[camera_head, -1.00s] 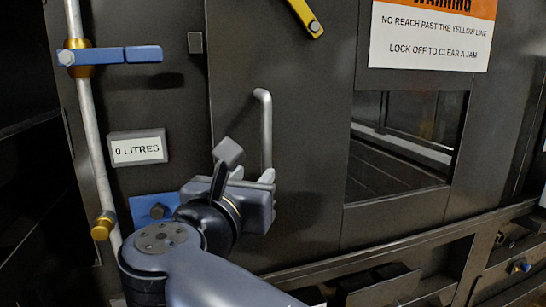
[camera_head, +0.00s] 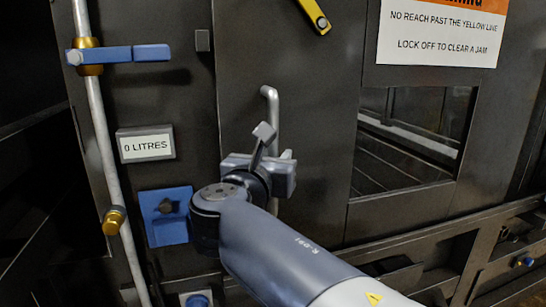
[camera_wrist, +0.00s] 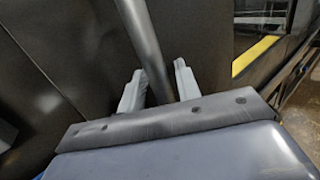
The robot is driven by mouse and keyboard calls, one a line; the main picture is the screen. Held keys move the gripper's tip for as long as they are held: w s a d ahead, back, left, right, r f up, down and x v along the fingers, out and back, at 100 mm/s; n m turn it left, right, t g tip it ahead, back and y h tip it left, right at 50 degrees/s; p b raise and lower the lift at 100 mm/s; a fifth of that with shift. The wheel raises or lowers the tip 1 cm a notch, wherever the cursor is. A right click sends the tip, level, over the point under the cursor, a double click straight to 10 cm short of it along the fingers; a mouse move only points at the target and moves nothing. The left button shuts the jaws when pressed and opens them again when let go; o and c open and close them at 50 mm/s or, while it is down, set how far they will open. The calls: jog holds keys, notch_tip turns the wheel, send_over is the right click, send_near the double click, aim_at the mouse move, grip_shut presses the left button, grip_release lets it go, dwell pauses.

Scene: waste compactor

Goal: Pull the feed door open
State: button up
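The feed door (camera_head: 330,130) is a dark panel with a window, and it looks closed in the head view. Its grey bar handle (camera_head: 270,105) runs vertically near the door's left edge. My gripper (camera_head: 275,158) is at the lower part of this handle, which hides the handle's lower end. In the wrist view, the handle (camera_wrist: 148,42) passes between the two pale fingers of my gripper (camera_wrist: 159,70). Gaps show between the handle and both fingers, so the gripper is open around the bar and not clamped on it.
A blue latch bar (camera_head: 118,54) on a pale vertical pipe (camera_head: 103,145) is left of the door. A "0 LITRES" display (camera_head: 146,146) and a blue plate (camera_head: 168,215) are beside it. A yellow bar (camera_head: 313,14) is above the handle. A ledge (camera_head: 430,228) runs below the door.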

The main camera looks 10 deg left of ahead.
grip_shut()
dwell(0.3)
